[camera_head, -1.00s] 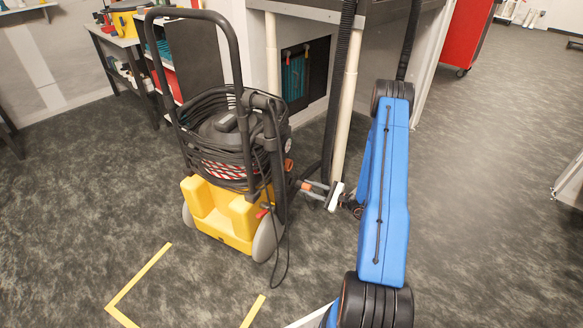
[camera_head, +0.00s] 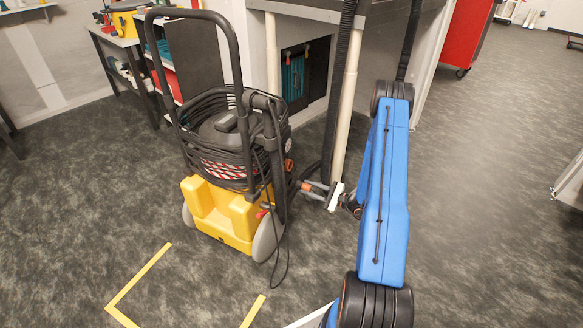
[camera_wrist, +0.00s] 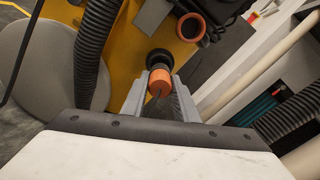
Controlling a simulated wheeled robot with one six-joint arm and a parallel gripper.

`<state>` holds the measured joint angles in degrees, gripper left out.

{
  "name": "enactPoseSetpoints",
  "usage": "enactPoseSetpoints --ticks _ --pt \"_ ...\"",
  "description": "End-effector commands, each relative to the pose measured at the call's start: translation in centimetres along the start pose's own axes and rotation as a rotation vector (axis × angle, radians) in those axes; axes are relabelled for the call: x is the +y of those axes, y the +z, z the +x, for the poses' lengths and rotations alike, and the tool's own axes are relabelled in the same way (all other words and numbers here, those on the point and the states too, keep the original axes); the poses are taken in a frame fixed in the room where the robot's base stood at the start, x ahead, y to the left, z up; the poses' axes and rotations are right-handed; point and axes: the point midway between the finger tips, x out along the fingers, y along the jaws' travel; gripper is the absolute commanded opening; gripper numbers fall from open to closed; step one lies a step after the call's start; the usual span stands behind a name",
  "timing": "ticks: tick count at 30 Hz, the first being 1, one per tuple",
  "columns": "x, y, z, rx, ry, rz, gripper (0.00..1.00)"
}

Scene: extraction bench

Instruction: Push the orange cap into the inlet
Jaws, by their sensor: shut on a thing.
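The orange cap (camera_wrist: 160,82) is between the two grey fingers of my gripper (camera_wrist: 158,98), which is shut on it. In the head view my gripper (camera_head: 318,187) is low beside the machine's right side, with the cap (camera_head: 306,186) at its tip. A black round fitting (camera_wrist: 159,58), seemingly the inlet, lies straight beyond the cap on the yellow body (camera_wrist: 122,60). The cap lines up with it in the wrist view. The cap hides part of the fitting, so I cannot tell whether they touch or how deep the cap is.
An orange-rimmed port (camera_wrist: 190,27) opens just beyond and right of the fitting. A black corrugated hose (camera_wrist: 90,60) runs close on the left, beside a grey wheel (camera_wrist: 35,60). A white pipe (camera_head: 342,110) and a bench stand behind my gripper. Open floor lies to the right.

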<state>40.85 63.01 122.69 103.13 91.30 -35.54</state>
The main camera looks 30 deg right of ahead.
Motion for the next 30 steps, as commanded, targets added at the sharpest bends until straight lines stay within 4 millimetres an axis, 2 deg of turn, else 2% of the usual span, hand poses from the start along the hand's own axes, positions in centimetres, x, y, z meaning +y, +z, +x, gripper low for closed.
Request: enactPoseSetpoints --ticks 11,30 --pt "0.0 0.0 0.1 0.0 0.0 0.0 0.0" --pt "0.0 0.0 1.3 0.0 0.001 0.0 0.0"
